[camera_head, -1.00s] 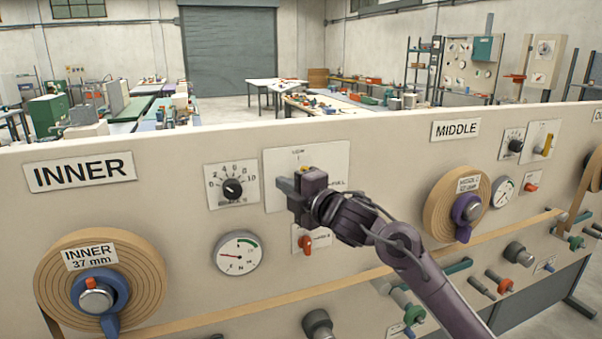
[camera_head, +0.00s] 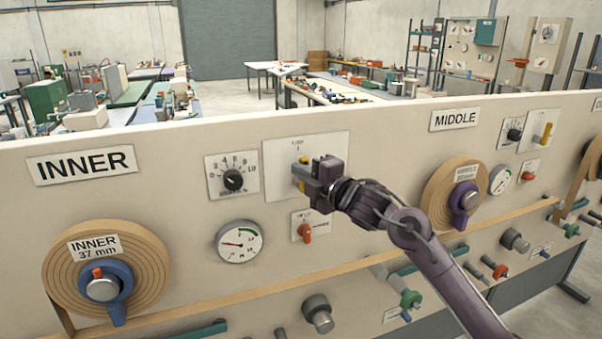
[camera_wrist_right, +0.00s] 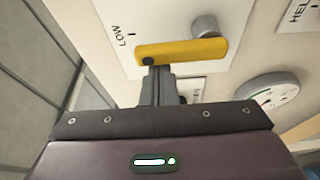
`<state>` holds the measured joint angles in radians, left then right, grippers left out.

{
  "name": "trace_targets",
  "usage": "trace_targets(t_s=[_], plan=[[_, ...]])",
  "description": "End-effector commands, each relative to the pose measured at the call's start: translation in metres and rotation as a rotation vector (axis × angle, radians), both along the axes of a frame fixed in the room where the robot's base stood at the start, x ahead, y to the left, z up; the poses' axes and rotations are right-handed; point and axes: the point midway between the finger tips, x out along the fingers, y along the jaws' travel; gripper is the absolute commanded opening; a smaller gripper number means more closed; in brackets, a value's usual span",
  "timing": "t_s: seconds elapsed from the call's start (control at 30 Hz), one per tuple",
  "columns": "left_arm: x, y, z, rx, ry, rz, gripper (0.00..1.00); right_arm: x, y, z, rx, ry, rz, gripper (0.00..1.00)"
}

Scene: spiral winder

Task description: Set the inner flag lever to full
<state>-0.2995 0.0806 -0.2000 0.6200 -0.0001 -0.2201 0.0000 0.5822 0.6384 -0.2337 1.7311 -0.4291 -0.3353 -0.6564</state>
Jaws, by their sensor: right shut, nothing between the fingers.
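The inner flag lever is a yellow bar on a pale plate (camera_head: 280,160) in the INNER section. In the head view its yellow shows just above and below my fingers (camera_head: 302,160). In the right wrist view the lever (camera_wrist_right: 190,51) lies across the top, its black-dotted end by the LOW mark and its other end by a grey round hub (camera_wrist_right: 205,27). My right gripper (camera_head: 297,172) is shut and empty, with its fingertips (camera_wrist_right: 157,70) at the lever near the dotted end. I cannot tell whether they touch. The FULL mark is hidden behind the gripper. My left gripper is not in view.
A numbered dial (camera_head: 232,180) and a gauge (camera_head: 240,242) sit left of the plate. A small red-handled switch (camera_head: 305,231) sits just below. The INNER reel (camera_head: 150,270) is at lower left, the MIDDLE reel (camera_head: 437,205) to the right.

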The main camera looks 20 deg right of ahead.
Motion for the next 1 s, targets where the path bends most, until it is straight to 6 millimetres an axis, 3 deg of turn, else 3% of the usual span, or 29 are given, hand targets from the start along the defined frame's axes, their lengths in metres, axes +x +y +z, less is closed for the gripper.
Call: trace_targets(t_s=[0.57, 1.0], plan=[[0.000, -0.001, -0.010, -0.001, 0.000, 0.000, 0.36, 0.001, -0.007, -0.001, 0.125, 0.005, -0.001, 0.00], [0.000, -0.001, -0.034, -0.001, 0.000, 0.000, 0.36, 0.001, -0.027, -0.003, 0.489, 0.018, -0.001, 0.00]])
